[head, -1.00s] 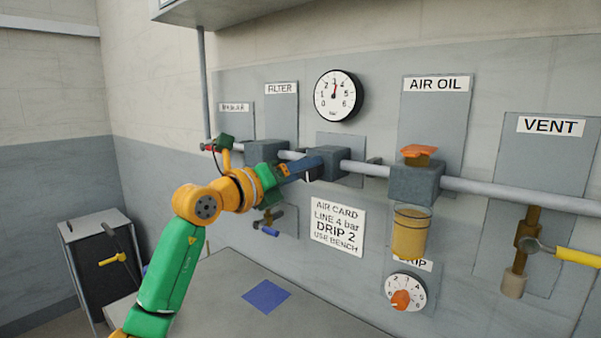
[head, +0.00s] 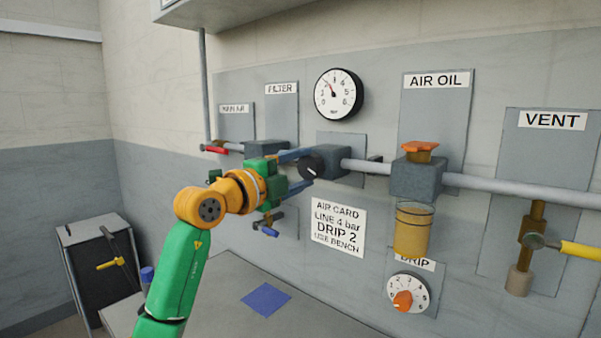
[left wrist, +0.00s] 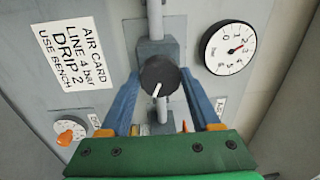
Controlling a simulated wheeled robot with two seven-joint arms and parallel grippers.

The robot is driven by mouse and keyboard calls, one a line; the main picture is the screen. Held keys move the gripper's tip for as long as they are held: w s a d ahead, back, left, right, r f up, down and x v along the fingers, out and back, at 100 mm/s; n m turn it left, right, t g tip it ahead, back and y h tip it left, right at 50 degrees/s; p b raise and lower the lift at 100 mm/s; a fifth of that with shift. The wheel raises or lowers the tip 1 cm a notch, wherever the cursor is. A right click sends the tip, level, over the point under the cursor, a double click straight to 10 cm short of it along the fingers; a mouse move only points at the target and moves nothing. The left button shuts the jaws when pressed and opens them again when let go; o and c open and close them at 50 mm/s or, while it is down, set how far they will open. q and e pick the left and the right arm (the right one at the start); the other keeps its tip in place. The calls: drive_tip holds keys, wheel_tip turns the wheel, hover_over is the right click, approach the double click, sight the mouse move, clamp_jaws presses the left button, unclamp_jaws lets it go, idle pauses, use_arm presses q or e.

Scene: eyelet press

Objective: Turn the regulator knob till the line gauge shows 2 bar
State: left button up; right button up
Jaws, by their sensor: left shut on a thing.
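The black regulator knob (head: 311,167) with a white pointer line sits on the front of a dark grey block on the pipe. It also shows in the left wrist view (left wrist: 159,76). My left gripper (head: 302,170) is shut on the knob, one blue finger on each side. The line gauge (head: 338,94) hangs above it, a round white dial with a red needle. The needle points up and left, at about 2. The gauge also shows in the left wrist view (left wrist: 229,48). My right gripper is not in view.
A card (head: 338,227) below reads LINE 4 bar, DRIP 2. To the right are the oiler bowl (head: 412,230), the orange drip knob (head: 403,300) and the yellow vent handle (head: 580,253). A red-handled valve (head: 215,150) is at left. The bench (head: 225,310) is mostly clear.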

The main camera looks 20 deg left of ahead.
use_arm(q)
drive_tip(key=shift+r+n, duration=0.1)
drive_tip(key=shift+n, duration=2)
drive_tip(key=o, duration=1.1)
drive_tip(key=shift+o, duration=1.3)
drive_tip(key=shift+d+y, duration=0.1)
drive_tip(key=shift+y, duration=0.2)
